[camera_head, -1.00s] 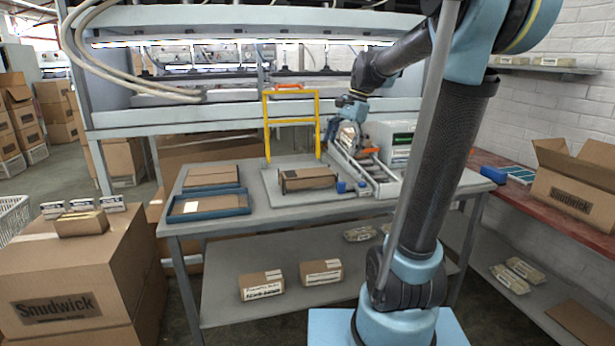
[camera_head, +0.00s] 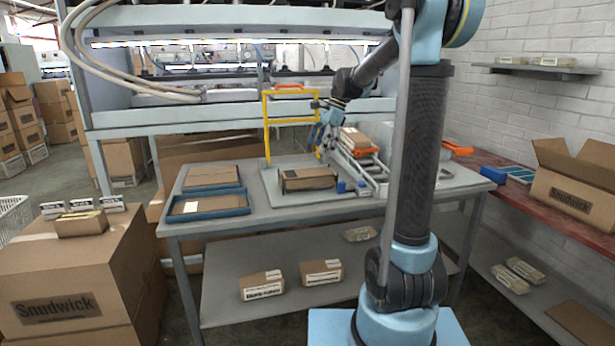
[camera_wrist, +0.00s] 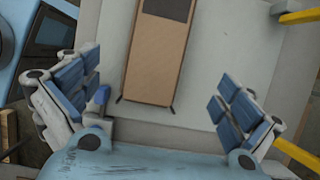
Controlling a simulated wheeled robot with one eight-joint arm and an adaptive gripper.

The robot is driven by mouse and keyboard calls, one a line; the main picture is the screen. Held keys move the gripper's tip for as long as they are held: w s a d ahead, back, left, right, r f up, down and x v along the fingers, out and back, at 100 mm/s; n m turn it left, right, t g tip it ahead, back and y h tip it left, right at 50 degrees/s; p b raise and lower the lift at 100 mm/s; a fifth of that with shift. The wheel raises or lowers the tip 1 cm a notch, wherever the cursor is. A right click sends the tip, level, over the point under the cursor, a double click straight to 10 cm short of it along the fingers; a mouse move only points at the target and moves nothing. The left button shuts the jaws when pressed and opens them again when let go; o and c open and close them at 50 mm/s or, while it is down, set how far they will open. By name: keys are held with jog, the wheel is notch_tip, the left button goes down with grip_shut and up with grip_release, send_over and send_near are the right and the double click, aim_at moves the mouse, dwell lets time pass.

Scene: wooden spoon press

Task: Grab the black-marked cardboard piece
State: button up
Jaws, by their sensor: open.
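The black-marked cardboard piece (camera_head: 308,178) lies on the grey plate on the workbench, in front of the yellow frame. In the wrist view it is a long brown piece (camera_wrist: 156,62) with a black rectangle at the top edge of the picture, where its far end is cut off. My gripper (camera_head: 322,142) is above and behind the piece in the head view, beside the yellow frame. In the wrist view my gripper (camera_wrist: 155,85) is open and empty, its blue-padded fingers wide apart on either side of the piece, not touching it.
The yellow frame (camera_head: 267,130) stands close to my gripper. A rail fixture (camera_head: 372,175) with a cardboard box (camera_head: 355,138) is right of the piece. A blue tray (camera_head: 208,205) with cardboard lies to the left. The bench's front strip is clear.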

aim_at(308, 172)
jog(key=x, duration=0.4)
jog(key=shift+a+f, duration=0.1)
jog(key=shift+f, duration=0.25)
jog(key=shift+s+x, duration=0.15)
jog(key=shift+x, duration=1.25)
jog(key=shift+s+x, duration=0.15)
jog(key=shift+x, duration=1.25)
jog(key=shift+a, duration=0.15)
